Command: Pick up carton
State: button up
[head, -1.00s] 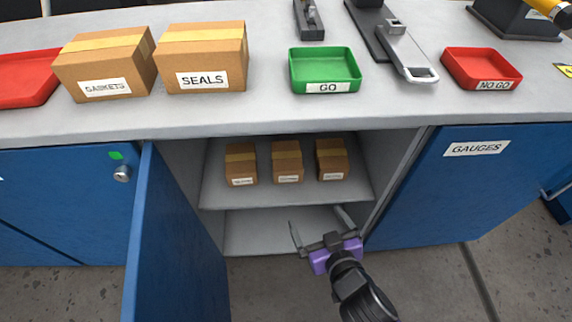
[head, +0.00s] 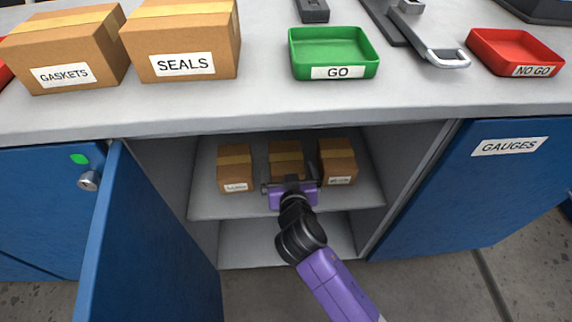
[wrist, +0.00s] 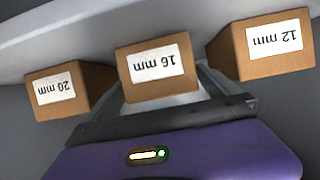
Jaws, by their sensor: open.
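Three small brown cartons stand in a row on the upper shelf of the open cabinet. In the wrist view, where the labels appear upside down, they read 20 mm (wrist: 56,90), 16 mm (wrist: 157,70) and 12 mm (wrist: 262,45). In the head view the 16 mm carton (head: 286,160) is the middle one, partly hidden by my gripper (head: 291,179). My gripper is open in front of it. Its fingers reach forward on either side of the carton's lower part in the wrist view; whether they touch it I cannot tell.
The blue cabinet door (head: 150,245) stands open at the left. The grey counter (head: 260,105) lies above the shelf, with a GO tray (head: 335,52), a NO GO tray (head: 515,52) and GASKETS (head: 65,50) and SEALS (head: 182,40) boxes. The lower shelf (head: 250,240) looks empty.

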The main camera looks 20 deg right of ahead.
jog(key=b+x, duration=0.1)
jog(key=x, duration=0.3)
jog(key=shift+w, duration=0.2)
jog(key=shift+c, duration=0.2)
